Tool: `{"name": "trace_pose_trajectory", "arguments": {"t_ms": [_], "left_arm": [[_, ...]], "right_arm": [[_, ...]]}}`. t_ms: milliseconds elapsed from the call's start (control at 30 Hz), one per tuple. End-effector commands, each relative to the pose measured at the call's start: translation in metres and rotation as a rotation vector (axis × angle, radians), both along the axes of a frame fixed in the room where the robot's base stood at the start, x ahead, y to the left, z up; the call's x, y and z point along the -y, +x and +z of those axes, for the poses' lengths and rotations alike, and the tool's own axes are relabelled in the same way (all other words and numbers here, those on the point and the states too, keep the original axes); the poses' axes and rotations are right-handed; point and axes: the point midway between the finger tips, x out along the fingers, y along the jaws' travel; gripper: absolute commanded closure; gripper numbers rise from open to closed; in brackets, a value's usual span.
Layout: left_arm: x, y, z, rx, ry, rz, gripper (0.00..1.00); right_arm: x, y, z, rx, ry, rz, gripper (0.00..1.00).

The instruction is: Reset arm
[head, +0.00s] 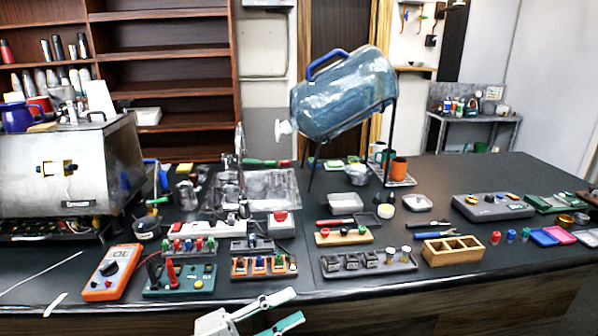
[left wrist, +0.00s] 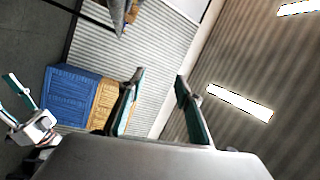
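My left gripper (head: 296,308) is at the bottom edge of the head view, in front of the dark workbench (head: 440,300) and apart from it. Its two teal-padded fingers are spread, with nothing between them. In the left wrist view the same fingers (left wrist: 157,75) stand apart and empty, facing a ribbed wall and ceiling lights. My right gripper (left wrist: 6,93) shows at the left of that view, with its fingers apart and nothing seen between them. It does not show in the head view.
On the bench stand an orange multimeter (head: 112,272), a large tilted blue water jug (head: 345,95) on a stand, a wooden box (head: 453,250), a metal brewer (head: 70,165) and several small trays. The front edge right of my left gripper is clear.

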Motion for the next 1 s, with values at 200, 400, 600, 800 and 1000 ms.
{"name": "trace_pose_trajectory", "arguments": {"t_ms": [200,400,600,800,1000], "left_arm": [[-0.054,0.010,-0.064,-0.391,-0.237,0.358,0.66],[-0.122,-0.025,-0.169,-0.800,-0.361,0.683,0.66],[-0.171,-0.099,-0.262,-1.146,-0.409,0.922,0.66],[-0.192,-0.157,-0.308,-1.341,-0.419,1.042,0.66],[-0.196,-0.171,-0.318,-1.386,-0.419,1.068,0.66]], "right_arm": [[0.000,0.000,0.000,0.000,0.001,-0.001,0.60],[-0.001,0.000,0.000,0.000,0.002,-0.001,0.60],[-0.001,0.000,0.000,0.000,0.002,-0.001,0.60],[-0.001,0.000,0.000,0.000,0.002,-0.001,0.60],[-0.001,0.000,0.000,-0.001,0.002,0.000,0.60]]}}
